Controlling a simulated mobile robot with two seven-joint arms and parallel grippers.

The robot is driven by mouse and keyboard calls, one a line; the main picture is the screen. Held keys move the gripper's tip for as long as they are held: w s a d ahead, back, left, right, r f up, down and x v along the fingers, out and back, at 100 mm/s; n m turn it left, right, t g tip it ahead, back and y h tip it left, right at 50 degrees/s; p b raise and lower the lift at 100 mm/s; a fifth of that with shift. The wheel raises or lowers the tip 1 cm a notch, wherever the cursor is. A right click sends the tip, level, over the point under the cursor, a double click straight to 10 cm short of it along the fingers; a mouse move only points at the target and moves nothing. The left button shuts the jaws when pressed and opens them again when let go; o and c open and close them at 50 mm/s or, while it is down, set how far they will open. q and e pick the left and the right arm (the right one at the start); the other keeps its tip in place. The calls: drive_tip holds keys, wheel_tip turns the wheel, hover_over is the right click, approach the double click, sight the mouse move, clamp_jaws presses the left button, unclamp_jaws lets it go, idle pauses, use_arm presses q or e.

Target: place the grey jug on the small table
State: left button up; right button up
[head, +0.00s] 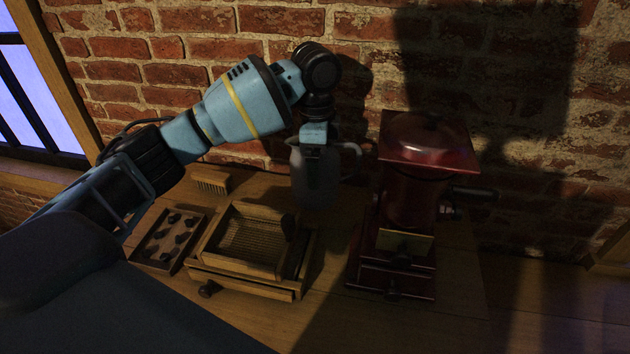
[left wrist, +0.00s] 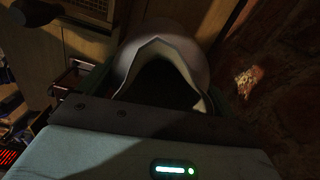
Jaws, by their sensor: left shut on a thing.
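The grey jug (head: 315,183) stands upright at the back of the wooden table (head: 330,260), close to the brick wall. Its handle points right in the head view. My left gripper (head: 314,150) comes down from above and is shut on the jug at its rim. In the left wrist view the jug's pale rim and opening (left wrist: 165,62) fill the middle, right at the gripper. I cannot tell whether the jug's base touches the table. My right gripper is not in view.
A dark red grinder (head: 408,195) with a side handle stands right of the jug. In front of the jug is a wooden box with a drawer (head: 245,275). A tray of dark pieces (head: 160,262) and a brush (head: 211,182) lie left.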

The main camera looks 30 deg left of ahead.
use_arm(q)
drive_tip(key=shift+f, duration=2.4)
drive_tip(key=o, duration=1)
drive_tip(key=shift+f, duration=0.15)
drive_tip(key=shift+c, duration=0.2)
wheel_tip(320, 180, up, 12)
drive_tip(key=shift+s, duration=0.1)
